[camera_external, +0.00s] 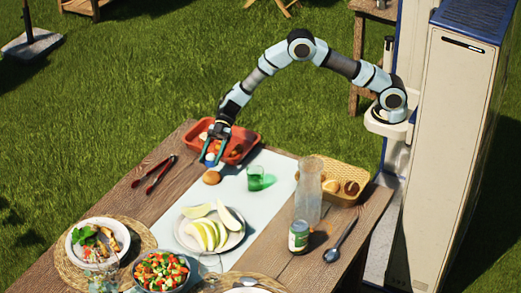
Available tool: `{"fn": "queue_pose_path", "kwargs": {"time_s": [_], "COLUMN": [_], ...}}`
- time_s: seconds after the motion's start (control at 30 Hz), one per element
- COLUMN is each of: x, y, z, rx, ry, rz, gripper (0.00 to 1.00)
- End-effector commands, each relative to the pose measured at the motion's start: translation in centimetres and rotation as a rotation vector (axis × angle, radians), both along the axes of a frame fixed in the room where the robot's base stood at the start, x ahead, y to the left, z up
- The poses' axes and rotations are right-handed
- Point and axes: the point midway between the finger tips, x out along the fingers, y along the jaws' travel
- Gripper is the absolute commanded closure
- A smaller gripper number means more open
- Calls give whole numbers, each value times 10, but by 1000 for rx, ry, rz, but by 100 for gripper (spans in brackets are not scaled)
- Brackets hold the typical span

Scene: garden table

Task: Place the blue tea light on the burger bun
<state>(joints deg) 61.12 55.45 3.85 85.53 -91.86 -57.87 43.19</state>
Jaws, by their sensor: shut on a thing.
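The burger bun (212,177), round and golden brown, sits just below the fingertips in the picture, at the left edge of the pale runner. The tea light appears above and slightly behind the bun; I cannot tell the exact gap between them.
A red tray (251,146) with food lies behind my gripper. Red-handled tongs (154,174) lie left of the bun, and a green glass (256,178) stands right. A tall glass carafe (308,192), a bread basket (343,197) and a melon plate (183,237) stand nearer.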

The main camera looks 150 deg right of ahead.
Motion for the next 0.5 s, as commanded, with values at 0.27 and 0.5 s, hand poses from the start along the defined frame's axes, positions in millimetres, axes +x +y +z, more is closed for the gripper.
{"fn": "queue_pose_path", "kwargs": {"time_s": [0.27,0.5], "x": [0,0], "y": [0,0], "z": [-27,-42], "rx": [1,-2], "ry": [0,-1], "rz": [-2,0], "gripper": [96,96]}}
